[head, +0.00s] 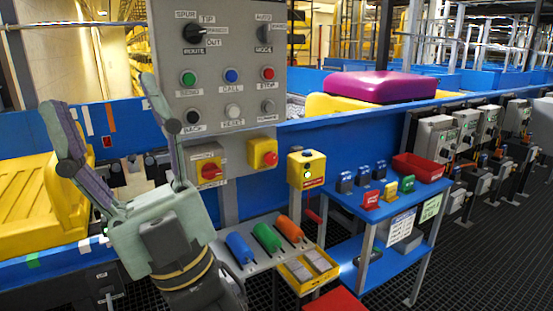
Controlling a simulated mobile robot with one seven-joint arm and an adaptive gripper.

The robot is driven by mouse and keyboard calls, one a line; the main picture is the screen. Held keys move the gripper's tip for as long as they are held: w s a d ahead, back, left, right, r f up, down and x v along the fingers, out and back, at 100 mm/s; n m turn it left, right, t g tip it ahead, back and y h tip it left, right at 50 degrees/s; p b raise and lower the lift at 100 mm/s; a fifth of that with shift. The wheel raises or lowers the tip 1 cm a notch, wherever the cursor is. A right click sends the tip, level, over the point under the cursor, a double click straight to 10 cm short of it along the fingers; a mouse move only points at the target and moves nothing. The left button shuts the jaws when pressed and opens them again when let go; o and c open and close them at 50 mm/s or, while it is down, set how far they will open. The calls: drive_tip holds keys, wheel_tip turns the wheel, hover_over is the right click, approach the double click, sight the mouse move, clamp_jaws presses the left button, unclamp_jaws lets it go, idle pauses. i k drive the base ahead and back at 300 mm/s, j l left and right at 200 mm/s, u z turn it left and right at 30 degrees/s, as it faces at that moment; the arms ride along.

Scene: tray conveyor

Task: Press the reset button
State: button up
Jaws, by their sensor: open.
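A grey control panel (216,22) stands upright at the centre left. Its reset button (231,110) is a small pale button in the middle of the lower row, with a RESET label just below it. A black button (192,117) marked BACK is to its left, and a grey button (269,107) is to its right. Above them are a green button (188,78), a blue CALL button (231,75) and a red STOP button (268,73). My gripper (102,95) is open and empty, fingers pointing up, left of the reset button. Its right finger overlaps the panel's lower left edge.
Two dark knobs (194,33) (264,32) top the panel. A shelf with coloured handles (240,247) and a blue table (345,201) stand lower right. The blue conveyor side (335,132) runs behind.

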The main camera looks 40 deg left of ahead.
sight(233, 112)
drive_tip(key=u, duration=1.3)
